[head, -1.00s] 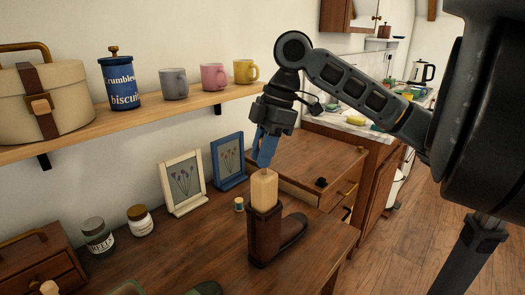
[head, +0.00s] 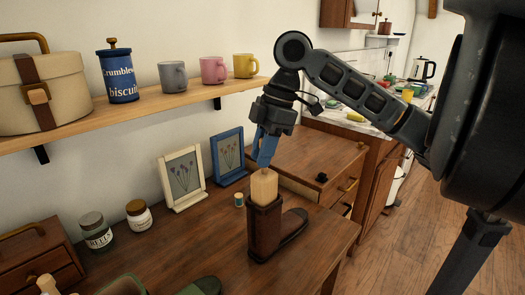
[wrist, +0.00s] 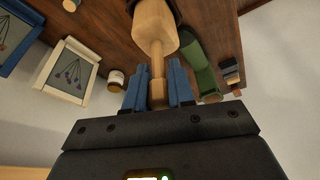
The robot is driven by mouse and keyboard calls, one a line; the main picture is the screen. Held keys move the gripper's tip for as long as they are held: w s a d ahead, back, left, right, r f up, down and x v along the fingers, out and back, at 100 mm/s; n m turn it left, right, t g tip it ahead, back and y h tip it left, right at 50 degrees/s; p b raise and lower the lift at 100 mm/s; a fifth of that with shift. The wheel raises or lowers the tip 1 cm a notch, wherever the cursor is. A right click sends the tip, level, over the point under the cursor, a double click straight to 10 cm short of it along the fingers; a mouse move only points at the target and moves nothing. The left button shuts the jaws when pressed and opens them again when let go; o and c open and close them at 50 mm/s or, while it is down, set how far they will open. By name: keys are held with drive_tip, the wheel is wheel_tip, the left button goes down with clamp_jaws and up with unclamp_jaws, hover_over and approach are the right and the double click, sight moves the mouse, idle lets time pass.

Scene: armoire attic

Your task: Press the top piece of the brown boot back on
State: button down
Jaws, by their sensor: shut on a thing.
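The brown boot (head: 266,232) stands upright on the wooden table, its toe pointing right. A pale wooden piece (head: 264,188) sticks up out of the boot's top opening. My gripper (head: 264,162) is directly above the boot, its blue fingers pointing down. In the wrist view, the fingers (wrist: 158,88) are shut on the narrow knob of the pale wooden piece (wrist: 154,28). The lower part of the piece is hidden inside the boot. Only a dark edge of the boot shows at the top of the wrist view.
A cream picture frame (head: 183,178) and a blue picture frame (head: 230,157) stand behind the boot. A small spool (head: 239,200) and two jars stand to the left. A green object (head: 203,287) lies at the front edge. A shelf (head: 186,96) with mugs runs above.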

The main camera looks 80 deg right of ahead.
drive_tip(key=shift+f+b, duration=3.9)
drive_tip(key=shift+f, duration=0.6)
idle(2.2)
drive_tip(key=c, duration=0.9)
unclamp_jaws()
drive_tip(key=shift+r, duration=0.2)
